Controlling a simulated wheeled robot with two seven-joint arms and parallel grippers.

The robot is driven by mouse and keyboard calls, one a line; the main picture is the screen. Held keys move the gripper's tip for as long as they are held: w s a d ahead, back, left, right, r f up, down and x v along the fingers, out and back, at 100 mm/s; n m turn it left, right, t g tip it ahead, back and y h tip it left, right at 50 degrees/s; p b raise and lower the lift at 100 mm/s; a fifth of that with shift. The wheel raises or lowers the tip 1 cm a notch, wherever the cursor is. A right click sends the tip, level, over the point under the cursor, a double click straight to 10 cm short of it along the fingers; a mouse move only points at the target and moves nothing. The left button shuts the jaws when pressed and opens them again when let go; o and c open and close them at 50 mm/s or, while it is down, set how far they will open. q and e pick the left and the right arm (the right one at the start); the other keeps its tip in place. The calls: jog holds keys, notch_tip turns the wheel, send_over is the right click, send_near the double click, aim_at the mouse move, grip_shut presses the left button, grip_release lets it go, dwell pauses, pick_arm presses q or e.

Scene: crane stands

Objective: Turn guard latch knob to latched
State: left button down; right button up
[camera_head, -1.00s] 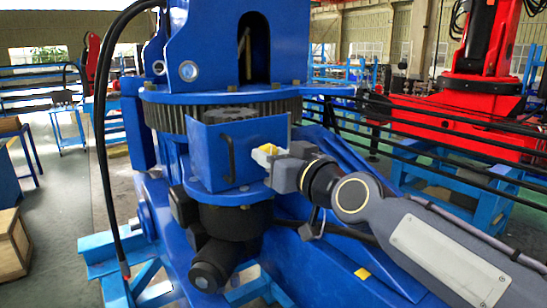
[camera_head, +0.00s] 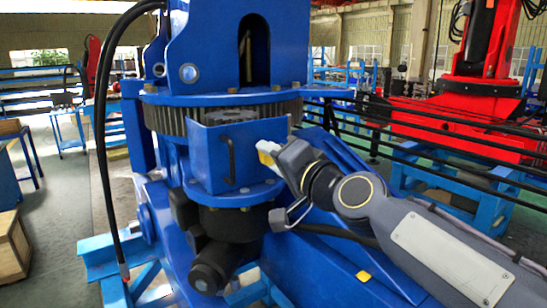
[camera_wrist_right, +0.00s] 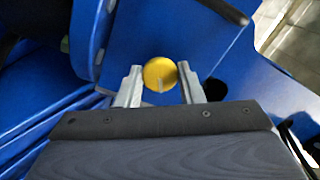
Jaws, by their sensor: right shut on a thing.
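The round yellow knob (camera_wrist_right: 160,74) sits on a flat blue face in the right wrist view, with a thin pale line on its lower half. My right gripper (camera_wrist_right: 158,84) is shut on the knob, one metal finger on each side of it. In the head view my right gripper (camera_head: 267,150) is at the right side of the blue box-shaped guard (camera_head: 205,150), and the knob is mostly hidden by the fingers. The guard has a dark vertical handle (camera_head: 229,160) on its front. My left gripper is not in view.
The guard sits under a toothed ring (camera_head: 170,119) on the blue crane stand. A black motor (camera_head: 212,265) hangs below it, and a black cable (camera_head: 102,140) runs down the left. Blue beams lie below my right arm. Open floor shows at left.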

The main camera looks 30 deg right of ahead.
jog(key=m, duration=0.5)
jog(key=shift+m+p, duration=0.35)
jog(key=shift+m, duration=0.05)
dwell(0.4)
jog(key=o, duration=1)
jog(key=s, duration=0.8)
jog(key=shift+d+b, duration=0.3)
jog(key=shift+b, duration=0.05)
jog(key=shift+w, duration=0.1)
